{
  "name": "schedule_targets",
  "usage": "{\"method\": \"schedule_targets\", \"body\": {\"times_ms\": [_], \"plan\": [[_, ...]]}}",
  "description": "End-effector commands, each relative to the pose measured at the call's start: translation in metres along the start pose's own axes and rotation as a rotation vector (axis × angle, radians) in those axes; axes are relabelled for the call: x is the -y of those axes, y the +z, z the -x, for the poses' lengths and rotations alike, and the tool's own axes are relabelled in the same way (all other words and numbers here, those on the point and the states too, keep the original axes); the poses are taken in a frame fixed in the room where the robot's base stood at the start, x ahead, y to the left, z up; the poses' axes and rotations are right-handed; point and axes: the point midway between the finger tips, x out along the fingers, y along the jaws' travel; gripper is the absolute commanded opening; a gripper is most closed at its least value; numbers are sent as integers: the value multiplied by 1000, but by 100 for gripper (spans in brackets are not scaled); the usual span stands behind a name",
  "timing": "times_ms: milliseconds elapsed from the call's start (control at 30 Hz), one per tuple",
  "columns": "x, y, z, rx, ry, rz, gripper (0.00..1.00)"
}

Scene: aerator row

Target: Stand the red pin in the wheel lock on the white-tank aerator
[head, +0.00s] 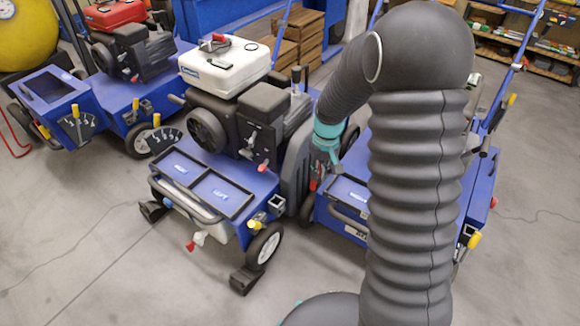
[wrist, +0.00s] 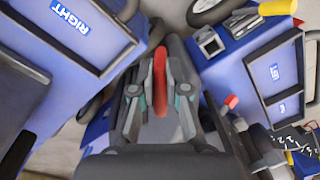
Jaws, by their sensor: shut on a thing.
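The white-tank aerator (head: 222,68) stands in the middle of the head view, with a blue body and a black engine. A small square socket (head: 276,201), likely its wheel lock, sits above its front right wheel; it also shows in the wrist view (wrist: 210,42). My gripper (wrist: 160,92) is shut on the red pin (wrist: 160,66), which stands between the fingertips. The pin's lower end is hidden. In the head view my gripper (head: 324,164) is right of the engine, apart from the socket and above the gap towards the right aerator.
Another blue aerator (head: 345,215) stands close on the right, partly behind my arm. A red-tank aerator (head: 115,14) stands at the back left. A yellow-ended lever (head: 256,225) is beside the socket. The floor in front is clear.

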Motion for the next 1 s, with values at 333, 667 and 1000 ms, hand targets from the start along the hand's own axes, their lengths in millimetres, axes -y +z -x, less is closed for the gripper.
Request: {"method": "schedule_targets", "body": {"times_ms": [333, 667, 1000], "plan": [[96, -34, 7, 16, 50, 621, 0], [107, -36, 8, 22, 57, 698, 0], [106, -36, -6, 21, 57, 695, 0]]}}
